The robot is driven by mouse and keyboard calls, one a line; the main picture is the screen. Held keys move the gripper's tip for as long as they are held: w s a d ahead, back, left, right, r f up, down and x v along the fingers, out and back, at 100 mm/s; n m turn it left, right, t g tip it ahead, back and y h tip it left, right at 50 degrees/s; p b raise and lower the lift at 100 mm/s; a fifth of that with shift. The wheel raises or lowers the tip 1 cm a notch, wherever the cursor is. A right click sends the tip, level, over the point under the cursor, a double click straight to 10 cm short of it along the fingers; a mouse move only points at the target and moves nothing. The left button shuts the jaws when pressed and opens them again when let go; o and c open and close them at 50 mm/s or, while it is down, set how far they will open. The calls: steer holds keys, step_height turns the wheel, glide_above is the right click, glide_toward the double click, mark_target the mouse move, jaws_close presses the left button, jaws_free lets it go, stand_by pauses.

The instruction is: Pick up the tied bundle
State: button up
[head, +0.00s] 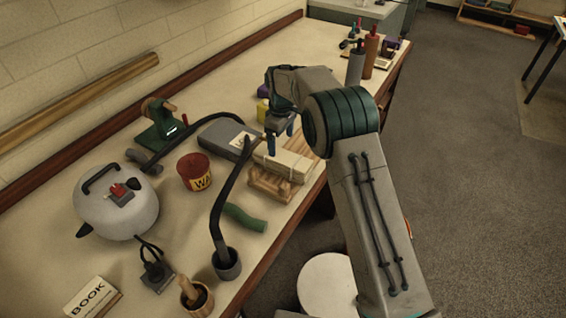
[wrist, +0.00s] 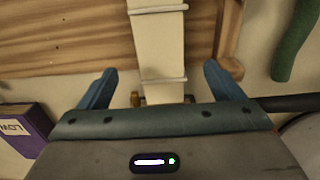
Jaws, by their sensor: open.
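The tied bundle (head: 284,163) is a pale, cream block with thin ties around it. It lies on a slatted wooden rack (head: 268,186) near the table's right edge. In the wrist view the bundle (wrist: 162,45) runs lengthwise from the top edge down between my fingers, with ties across it. My gripper (head: 280,133) is open, with blue fingers, close to the bundle's far end. In the wrist view my gripper (wrist: 160,68) has one finger on each side of the bundle, with gaps on both sides.
A purple box (wrist: 28,125) is left in the wrist view.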

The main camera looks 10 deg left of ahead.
mark_target(282, 156)
step_height(282, 156, down, 3)
steer(key=shift+r, duration=0.15)
steer(key=shift+s+d+f+p, duration=0.15)
steer(key=shift+f+p, duration=0.3)
steer(key=shift+f, duration=0.9)
steer(key=shift+s+d+f+p, duration=0.1)
steer(key=shift+f+p, duration=0.35)
steer(key=shift+f, duration=0.85)
steer(key=c, duration=1.3)
